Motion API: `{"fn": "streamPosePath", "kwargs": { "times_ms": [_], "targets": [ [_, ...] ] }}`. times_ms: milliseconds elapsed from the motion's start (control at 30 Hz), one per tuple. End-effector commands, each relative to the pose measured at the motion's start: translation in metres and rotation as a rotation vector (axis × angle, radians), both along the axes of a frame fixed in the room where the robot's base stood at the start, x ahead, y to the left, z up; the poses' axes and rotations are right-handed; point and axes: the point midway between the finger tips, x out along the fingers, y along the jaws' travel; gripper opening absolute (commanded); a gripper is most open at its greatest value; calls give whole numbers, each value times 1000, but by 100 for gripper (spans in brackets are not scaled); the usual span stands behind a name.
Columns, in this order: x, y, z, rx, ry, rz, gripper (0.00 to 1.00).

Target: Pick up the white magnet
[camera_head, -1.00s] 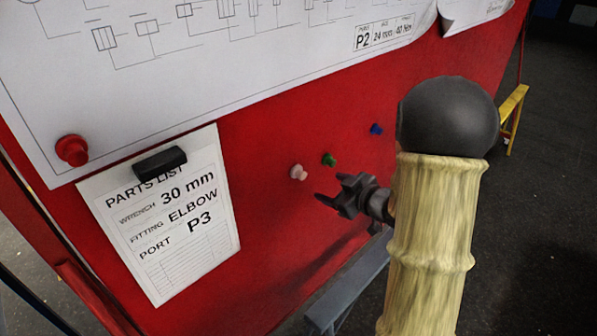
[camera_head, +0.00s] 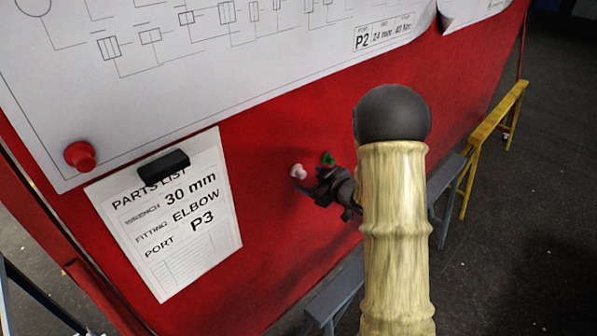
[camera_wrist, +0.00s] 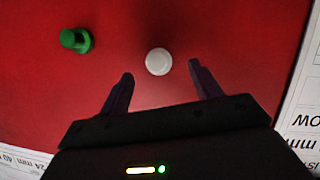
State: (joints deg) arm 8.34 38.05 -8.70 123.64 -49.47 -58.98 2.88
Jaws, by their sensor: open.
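The white magnet (camera_head: 298,171) is a small pale knob on the red board, right of the parts list sheet. My gripper (camera_head: 312,182) is close beside the magnet in the head view. The wrist view shows my gripper (camera_wrist: 160,72) open and empty, its two dark fingers apart on either side of the magnet's line. I cannot tell the exact gap to the board.
A green magnet (camera_head: 327,158) sits just right of the white one; it also shows in the wrist view (camera_wrist: 76,40). A red magnet (camera_head: 80,155) and a black magnet (camera_head: 163,166) hold papers at left. A yellow trestle (camera_head: 492,130) stands at right.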

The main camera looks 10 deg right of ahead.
Motion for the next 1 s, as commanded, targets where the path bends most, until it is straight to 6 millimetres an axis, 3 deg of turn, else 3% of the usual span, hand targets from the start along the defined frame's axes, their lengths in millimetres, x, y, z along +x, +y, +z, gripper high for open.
{"fn": "streamPosePath", "kwargs": {
  "times_ms": [400,1000],
  "targets": [
    [41,19,-9,0,0,2,64],
    [44,19,-11,-1,0,1,62]
  ]
}}
